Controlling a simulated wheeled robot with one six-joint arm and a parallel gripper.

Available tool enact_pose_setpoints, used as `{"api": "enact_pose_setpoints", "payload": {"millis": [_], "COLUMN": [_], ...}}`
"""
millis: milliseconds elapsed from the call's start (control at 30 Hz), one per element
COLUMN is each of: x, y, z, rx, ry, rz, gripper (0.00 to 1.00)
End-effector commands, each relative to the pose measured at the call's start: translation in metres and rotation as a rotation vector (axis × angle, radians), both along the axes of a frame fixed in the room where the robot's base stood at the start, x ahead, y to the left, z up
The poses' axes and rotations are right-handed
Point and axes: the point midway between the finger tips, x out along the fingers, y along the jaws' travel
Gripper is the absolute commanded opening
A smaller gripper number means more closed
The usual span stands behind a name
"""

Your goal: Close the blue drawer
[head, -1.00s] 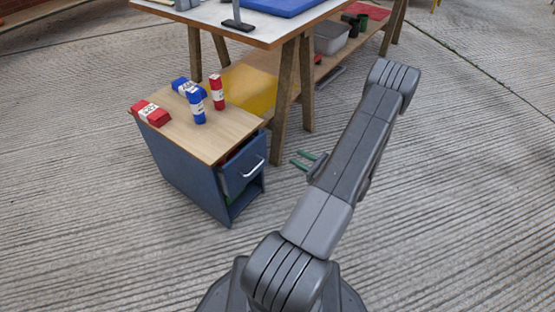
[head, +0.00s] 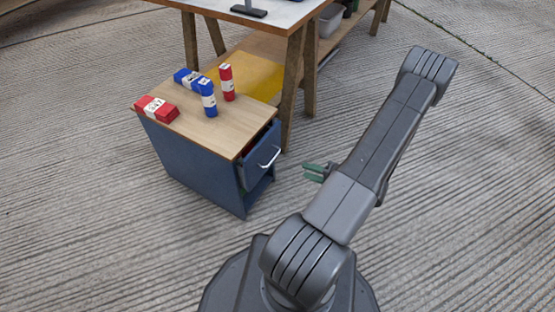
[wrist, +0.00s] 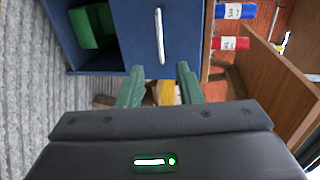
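The blue drawer (head: 262,152) is in the blue cabinet and stands out a little from its front, partly open, with a pale bar handle (head: 270,157). In the wrist view the drawer front (wrist: 187,38) and its handle (wrist: 160,36) lie just ahead of my gripper (wrist: 160,88). My gripper (head: 313,172) has green fingers, spread apart with nothing between them. In the head view it is to the right of the handle, apart from it. In the wrist view the fingertips appear close to the drawer front; I cannot tell whether they touch.
Red and blue labelled packs (head: 207,97) stand and lie on the cabinet's wooden top (head: 215,128). A green object (wrist: 88,28) is in the open space below the drawer. A table with wooden legs (head: 291,85) stands behind. The ridged floor on the right is clear.

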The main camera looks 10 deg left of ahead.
Motion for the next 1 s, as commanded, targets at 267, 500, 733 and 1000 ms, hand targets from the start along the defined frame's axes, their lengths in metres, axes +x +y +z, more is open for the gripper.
{"api": "enact_pose_setpoints", "payload": {"millis": [267,500,733,1000], "x": [0.009,0.025,0.038,0.045], "y": [0.030,0.073,0.108,0.126], "z": [-0.009,-0.019,-0.026,-0.029], "rx": [-0.003,-0.002,-0.003,-0.002], "ry": [-0.005,-0.005,-0.005,-0.004], "rz": [0.007,0.007,0.005,0.002], "gripper": [0.32,0.32,0.32,0.32]}}
